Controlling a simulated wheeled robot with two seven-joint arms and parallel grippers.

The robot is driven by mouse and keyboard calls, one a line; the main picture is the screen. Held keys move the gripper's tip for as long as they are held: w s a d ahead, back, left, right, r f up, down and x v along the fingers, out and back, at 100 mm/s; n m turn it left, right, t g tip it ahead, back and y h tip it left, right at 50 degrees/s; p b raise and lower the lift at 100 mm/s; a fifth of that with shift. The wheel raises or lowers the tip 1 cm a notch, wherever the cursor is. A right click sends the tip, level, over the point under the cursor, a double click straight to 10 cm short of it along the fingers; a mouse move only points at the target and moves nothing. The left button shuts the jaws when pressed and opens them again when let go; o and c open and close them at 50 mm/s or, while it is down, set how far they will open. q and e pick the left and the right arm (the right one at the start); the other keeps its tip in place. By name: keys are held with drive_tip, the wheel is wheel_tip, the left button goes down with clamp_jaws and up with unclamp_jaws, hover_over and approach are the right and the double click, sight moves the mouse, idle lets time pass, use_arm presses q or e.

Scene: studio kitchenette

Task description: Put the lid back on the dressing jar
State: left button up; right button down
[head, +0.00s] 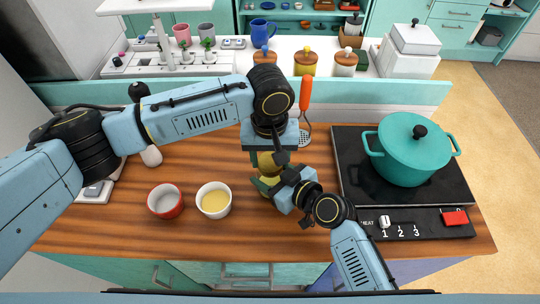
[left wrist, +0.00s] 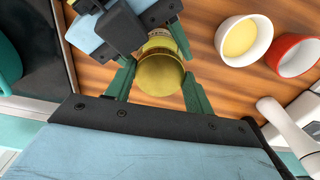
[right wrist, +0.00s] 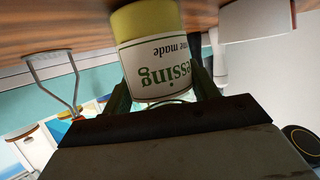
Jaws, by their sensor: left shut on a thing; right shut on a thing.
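The dressing jar, with a white label and a yellow lower part, is at the middle of the wooden counter in the head view (head: 268,186) and fills the centre of the right wrist view (right wrist: 152,62). My right gripper (right wrist: 163,90) is shut around its sides. The round golden lid (left wrist: 160,74) is between the fingers of my left gripper (left wrist: 158,80), which is shut on it from above. In the head view the lid (head: 267,161) is directly over the jar. The lid hides the jar's mouth, so I cannot tell whether they touch.
A white bowl of yellow stuff (head: 214,201) and a red bowl (head: 165,201) stand left of the jar. A teal pot (head: 408,150) is on the black hob (head: 350,160) at right. An orange-handled utensil (head: 304,95) and several canisters are behind.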

use_arm(q)
drive_tip(key=m, duration=0.5)
drive_tip(key=shift+a, duration=0.1)
drive_tip(key=m, duration=0.6)
drive_tip(key=shift+w, duration=0.1)
drive_tip(key=m, duration=0.3)
drive_tip(key=shift+m, duration=0.4)
drive_tip(key=m, duration=0.5)
drive_tip(key=shift+m, duration=0.3)
drive_tip(key=o, duration=1.1)
drive_tip(key=shift+o, duration=0.2)
wheel_tip(320, 180, up, 12)
